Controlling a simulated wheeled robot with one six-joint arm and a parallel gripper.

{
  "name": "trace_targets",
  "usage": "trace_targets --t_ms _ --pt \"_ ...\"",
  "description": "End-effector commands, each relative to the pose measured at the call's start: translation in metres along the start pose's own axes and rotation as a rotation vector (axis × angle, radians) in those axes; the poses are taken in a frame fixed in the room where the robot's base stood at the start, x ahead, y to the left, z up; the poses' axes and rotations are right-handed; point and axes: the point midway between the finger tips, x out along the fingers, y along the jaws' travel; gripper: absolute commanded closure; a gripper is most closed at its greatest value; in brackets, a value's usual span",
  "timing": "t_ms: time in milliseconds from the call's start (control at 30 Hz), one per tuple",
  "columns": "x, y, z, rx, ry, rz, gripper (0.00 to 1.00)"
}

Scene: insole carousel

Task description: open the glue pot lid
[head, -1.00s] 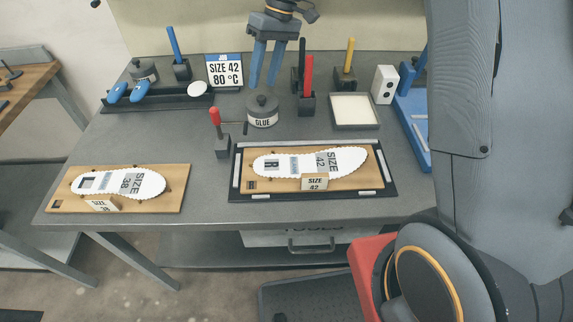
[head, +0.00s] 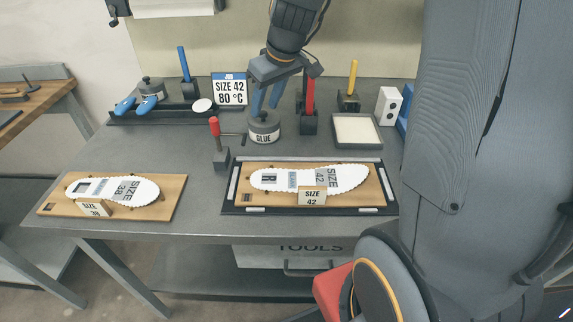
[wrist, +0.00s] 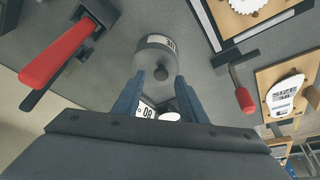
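The glue pot (head: 264,134) is a grey round pot with a white GLUE label, standing on the bench behind the size 42 board. Its dark lid (head: 262,119) is on the pot. My gripper (head: 266,108) points down just over the lid, its two blue fingers apart. In the wrist view the pot (wrist: 156,50) and the lid's round knob (wrist: 161,74) show between the fingertips of my open gripper (wrist: 158,82). I cannot tell whether the fingers touch the lid.
A red-handled clamp (head: 217,145) stands close left of the pot. A block with a red-handled tool (head: 309,110) is close on its right. The size 42 board (head: 365,188) lies in front, a shallow tray (head: 358,145) to the right, and a size 42 sign (head: 229,89) behind left.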

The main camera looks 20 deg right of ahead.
Motion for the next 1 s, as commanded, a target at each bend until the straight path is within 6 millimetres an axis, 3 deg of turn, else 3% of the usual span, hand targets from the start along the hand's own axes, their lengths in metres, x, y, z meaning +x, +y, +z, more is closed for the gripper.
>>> trace_targets --t_ms 433,1000 --pt "-0.066 -0.002 -0.001 -0.005 0.002 -0.001 0.62" --pt "-0.042 -0.046 0.092 0.197 -0.177 0.022 0.62"
